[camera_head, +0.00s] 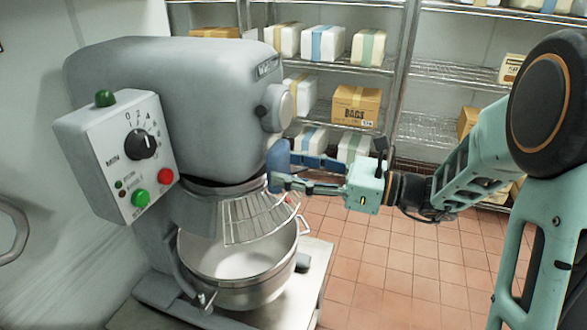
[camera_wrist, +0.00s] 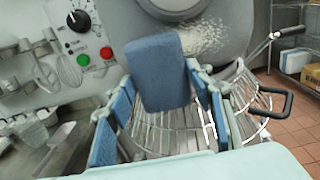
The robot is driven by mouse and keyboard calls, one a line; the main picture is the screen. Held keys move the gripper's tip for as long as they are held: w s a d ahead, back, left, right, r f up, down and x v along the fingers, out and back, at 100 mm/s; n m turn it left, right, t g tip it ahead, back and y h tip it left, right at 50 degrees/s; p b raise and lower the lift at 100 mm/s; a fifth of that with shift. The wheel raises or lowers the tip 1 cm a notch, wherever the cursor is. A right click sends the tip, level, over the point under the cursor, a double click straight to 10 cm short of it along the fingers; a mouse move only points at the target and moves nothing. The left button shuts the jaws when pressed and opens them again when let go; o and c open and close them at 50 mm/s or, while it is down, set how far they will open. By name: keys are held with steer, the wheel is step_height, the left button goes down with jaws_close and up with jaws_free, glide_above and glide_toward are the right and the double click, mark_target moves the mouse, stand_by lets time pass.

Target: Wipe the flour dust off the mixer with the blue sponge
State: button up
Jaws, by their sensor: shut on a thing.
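The grey mixer (camera_head: 190,85) stands at the left in the head view, with its control panel facing me. In the wrist view the mixer head (camera_wrist: 235,20) fills the top, and a pale speckled patch of flour dust (camera_wrist: 203,37) lies on it, right of the sponge. My gripper (camera_head: 275,169) is at the front of the mixer head. It is shut on the blue sponge (camera_wrist: 158,72), which sits between the fingers with its upper end close to the mixer's surface. I cannot tell if it touches. In the head view the sponge (camera_head: 278,158) is partly hidden.
A wire guard (camera_head: 255,215) and a steel bowl (camera_head: 240,265) sit below the mixer head. Wire shelves (camera_head: 440,70) with boxes and bags stand behind. In the wrist view, whisks and other utensils (camera_wrist: 68,70) are at the left. Tiled floor (camera_head: 370,270) is clear.

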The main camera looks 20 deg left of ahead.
steer(key=shift+w+a, duration=0.1)
steer(key=shift+a, duration=0.7)
stand_by(0.4)
steer(key=shift+w+p, duration=0.85)
steer(key=shift+w, duration=3.45)
steer(key=shift+s, duration=4.3)
steer(key=w+p, duration=0.1)
steer(key=w, duration=0.7)
steer(key=shift+w+d, duration=0.25)
steer(key=shift+d, duration=0.05)
steer(key=d+p, duration=0.1)
steer(key=d, duration=0.7)
steer(key=shift+s, duration=0.3)
